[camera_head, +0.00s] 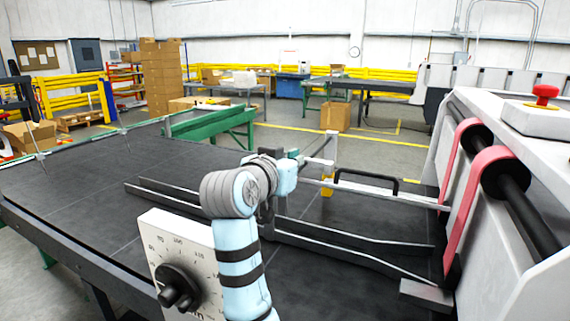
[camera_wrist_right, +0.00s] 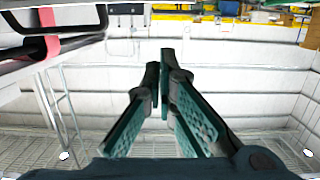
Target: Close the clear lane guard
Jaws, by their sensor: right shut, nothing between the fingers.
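The clear lane guard shows mainly as a pale long edge bar (camera_head: 410,198) with a black handle (camera_head: 367,178), beside the lane rails in the head view. Its see-through panel is hard to make out, so I cannot tell its exact tilt. A black handle (camera_wrist_right: 62,28) also shows at the upper left of the right wrist view. My right gripper (camera_head: 302,158) is left of the handle and appears apart from it. In the right wrist view its teal fingers (camera_wrist_right: 159,68) are together and empty. My left gripper is not in view.
Metal lane rails (camera_head: 350,238) run along the dark table (camera_head: 95,185) toward pink belts (camera_head: 470,195). A white dial panel (camera_head: 160,228) stands in front, close to my right arm. A red button (camera_head: 545,92) sits on the machine at right. The table's left part is clear.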

